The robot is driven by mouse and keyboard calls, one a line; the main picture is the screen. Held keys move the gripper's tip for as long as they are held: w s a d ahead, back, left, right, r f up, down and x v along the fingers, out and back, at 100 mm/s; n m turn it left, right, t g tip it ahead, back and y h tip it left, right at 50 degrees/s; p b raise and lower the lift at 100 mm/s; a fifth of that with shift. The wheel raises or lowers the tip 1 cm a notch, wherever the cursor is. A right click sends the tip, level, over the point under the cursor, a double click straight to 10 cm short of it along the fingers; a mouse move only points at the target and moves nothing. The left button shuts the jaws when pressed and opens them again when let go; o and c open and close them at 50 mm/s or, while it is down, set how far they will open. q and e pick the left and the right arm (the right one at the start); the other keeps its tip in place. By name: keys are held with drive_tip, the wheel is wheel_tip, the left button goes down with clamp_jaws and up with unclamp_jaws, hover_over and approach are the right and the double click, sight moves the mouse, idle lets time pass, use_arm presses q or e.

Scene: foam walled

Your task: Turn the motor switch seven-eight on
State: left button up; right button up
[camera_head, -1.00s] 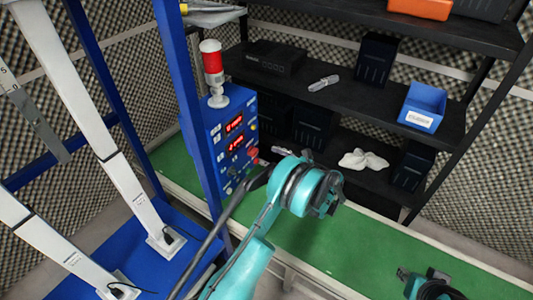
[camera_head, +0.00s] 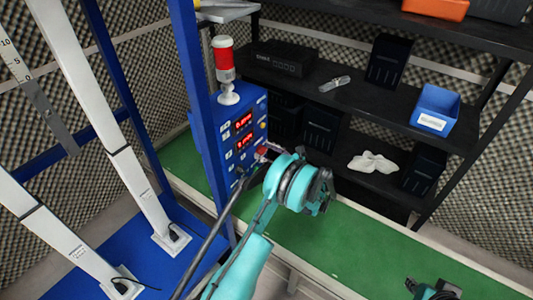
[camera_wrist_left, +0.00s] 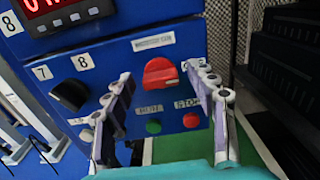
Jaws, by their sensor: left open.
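A blue control panel (camera_head: 235,135) stands at the left end of the green bench. In the left wrist view, a black rotary knob (camera_wrist_left: 70,95) sits below the labels 7 and 8, left of my gripper. A red rotary switch (camera_wrist_left: 160,74) sits to its right under a label too blurred to read. My left gripper (camera_wrist_left: 160,82) is open, with one finger on each side of the red switch; contact cannot be told. In the head view my left gripper (camera_head: 268,152) is at the panel's lower right, partly hidden by its wrist.
Green (camera_wrist_left: 153,127) and red (camera_wrist_left: 191,120) buttons sit low between my fingers. Black shelves (camera_head: 350,105) with bins stand behind the bench.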

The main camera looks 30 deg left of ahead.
use_arm(q)
drive_tip(key=c, duration=1.2)
drive_tip(key=shift+o, duration=0.2)
drive_tip(key=n+b, duration=0.3)
drive_tip(key=n, duration=0.6)
drive_tip(key=shift+s+f+n+b, duration=0.1)
drive_tip(key=shift+s+n+b, duration=0.05)
drive_tip(key=shift+n+b, duration=0.2)
drive_tip(key=n, duration=0.3)
drive_tip(key=shift+n+b, duration=0.25)
drive_tip(key=shift+b, duration=0.05)
drive_tip(key=n, duration=0.4)
drive_tip(key=shift+f+n, duration=0.1)
drive_tip(key=shift+n, duration=0.2)
